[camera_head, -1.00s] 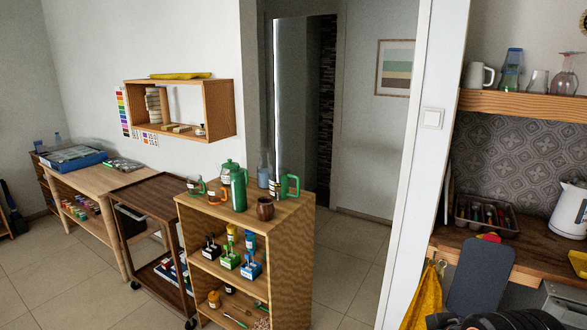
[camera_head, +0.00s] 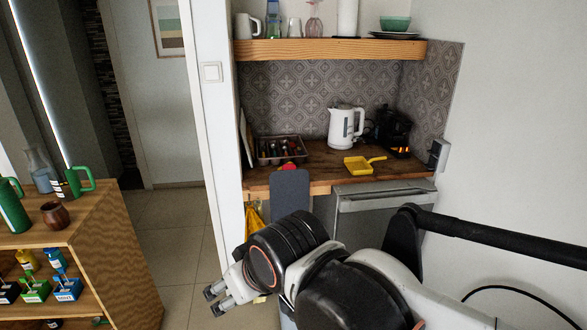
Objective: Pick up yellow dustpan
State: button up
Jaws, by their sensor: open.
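The yellow dustpan (camera_head: 358,164) lies on the wooden counter (camera_head: 312,171), right of the white kettle (camera_head: 346,126) base and towards the front edge. Its short handle points right. My gripper (camera_head: 217,299) is at the lower left, low in front of the counter and well apart from the dustpan. Its two fingers are spread and hold nothing. My arm crosses the lower right of the view and hides part of the floor and the cabinet front.
A cutlery tray (camera_head: 281,150) sits at the counter's left, and a dark coffee machine (camera_head: 391,130) at the back right. A wooden shelf (camera_head: 330,51) with glassware hangs above. A grey dishwasher (camera_head: 384,198) stands below. A wooden shelf unit (camera_head: 112,245) stands left; floor between is free.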

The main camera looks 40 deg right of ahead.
aim_at(357, 166)
jog(key=z, duration=1.65)
jog(key=i+u, duration=0.75)
jog(key=i+l+u, duration=0.35)
jog(key=i+j, duration=0.1)
